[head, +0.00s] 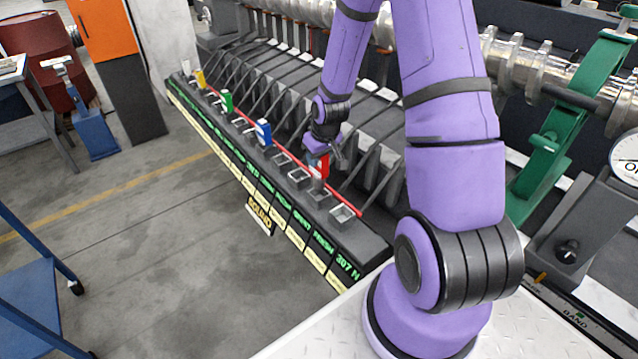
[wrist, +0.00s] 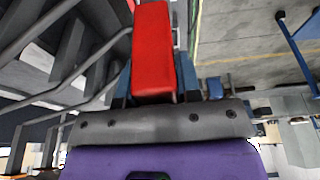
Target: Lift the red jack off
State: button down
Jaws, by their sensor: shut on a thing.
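The red jack (head: 319,168) is near the right end of the long row of square sockets in the head view. My gripper (head: 324,155) is shut on it from above. In the wrist view, the red jack (wrist: 153,50) fills the upper middle as a red block, between the bluish fingers of my gripper (wrist: 153,88). The socket row (head: 343,213) runs diagonally along a dark rail. The jack's lower end is small in the head view, and I cannot tell whether it is clear of the socket below.
A blue jack (head: 264,132), a green jack (head: 226,100) and a yellow jack (head: 199,78) stand farther left along the row. Dark slanted levers (head: 375,150) stand close behind the rail. Open floor (head: 190,240) lies in front, with a blue cart (head: 32,290) at lower left.

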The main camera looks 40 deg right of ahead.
jog(key=shift+r, duration=3)
